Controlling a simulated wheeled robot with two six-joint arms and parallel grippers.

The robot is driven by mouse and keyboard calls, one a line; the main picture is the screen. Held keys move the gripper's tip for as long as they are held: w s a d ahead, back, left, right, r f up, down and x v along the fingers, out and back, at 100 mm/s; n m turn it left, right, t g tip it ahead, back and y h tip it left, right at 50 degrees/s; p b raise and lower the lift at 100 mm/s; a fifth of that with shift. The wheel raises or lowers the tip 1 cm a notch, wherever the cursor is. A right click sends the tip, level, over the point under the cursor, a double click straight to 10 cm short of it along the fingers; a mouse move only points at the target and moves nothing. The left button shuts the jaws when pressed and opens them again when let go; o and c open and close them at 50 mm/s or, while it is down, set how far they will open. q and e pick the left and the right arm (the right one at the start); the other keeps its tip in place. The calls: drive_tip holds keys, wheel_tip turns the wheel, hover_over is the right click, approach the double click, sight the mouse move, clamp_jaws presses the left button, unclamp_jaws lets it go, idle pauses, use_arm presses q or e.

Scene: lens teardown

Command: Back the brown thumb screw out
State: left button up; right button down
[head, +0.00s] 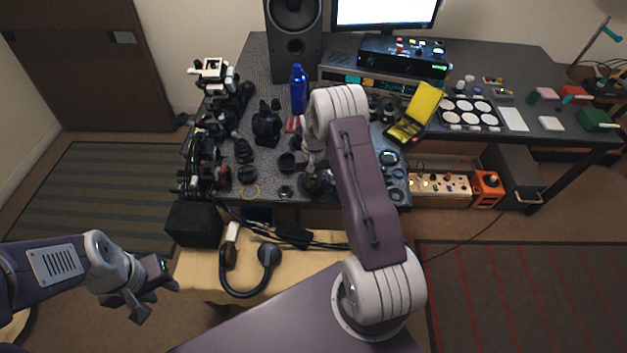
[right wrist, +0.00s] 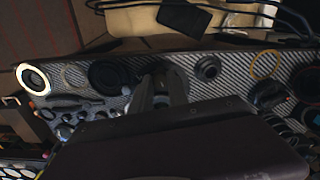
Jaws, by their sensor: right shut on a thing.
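My right gripper (head: 312,172) reaches down to the front edge of the grey desk, at a dark round lens part (head: 311,186). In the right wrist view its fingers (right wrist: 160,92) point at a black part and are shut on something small. The fingers and the arm hide what they hold, and I cannot make out a brown thumb screw in either view. My left gripper (head: 150,295) is open and empty, low at the left, away from the desk.
Black lens parts and rings crowd the desk (head: 262,92) around my right gripper. A blue bottle (head: 298,90) and a yellow open case (head: 420,108) stand behind. A tan bench (head: 200,272) with black cables lies in front.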

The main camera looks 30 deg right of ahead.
drive_tip(key=n, duration=0.3)
drive_tip(key=shift+n, duration=2)
drive_tip(key=c, duration=1.3)
unclamp_jaws()
drive_tip(key=shift+o, duration=0.2)
